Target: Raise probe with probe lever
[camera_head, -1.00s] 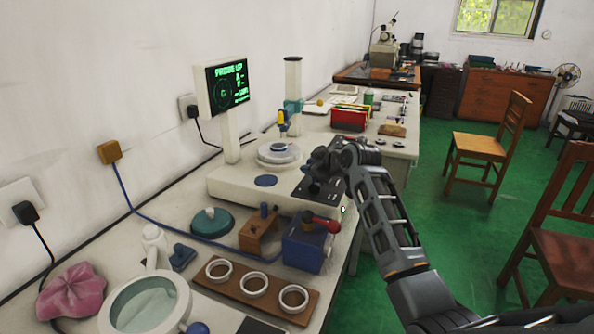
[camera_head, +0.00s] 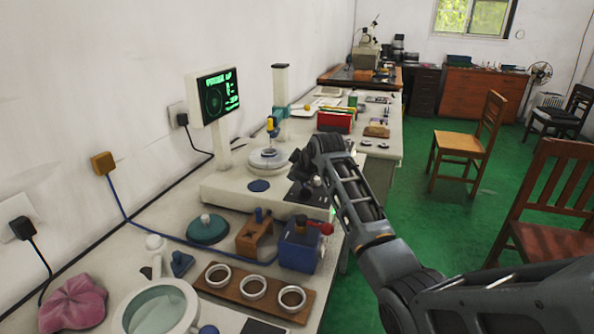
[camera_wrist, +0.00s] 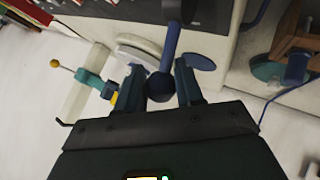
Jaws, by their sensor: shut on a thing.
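The probe lever (camera_wrist: 172,45) is a blue rod with a dark round knob in the wrist view. My gripper (camera_wrist: 160,86) is shut on this knob, with one finger on each side. In the head view my gripper (camera_head: 303,168) is at the right side of the measuring instrument's pale base (camera_head: 222,190) and hides the lever. The probe (camera_head: 271,125), yellow and blue, hangs from a teal arm on the column (camera_head: 280,90), above the round stage (camera_head: 268,163). A pale ring sits on the stage. The monitor (camera_head: 218,95) shows green text that seems to read "PROBE UP".
In front stand a blue box with a red handle (camera_head: 300,245), a wooden block (camera_head: 254,236), a green round pot (camera_head: 207,229) and a wooden rack (camera_head: 228,290) with three rings. A magnifier (camera_head: 160,308) is front left. A red bin (camera_head: 334,121) stands behind. Chairs are right.

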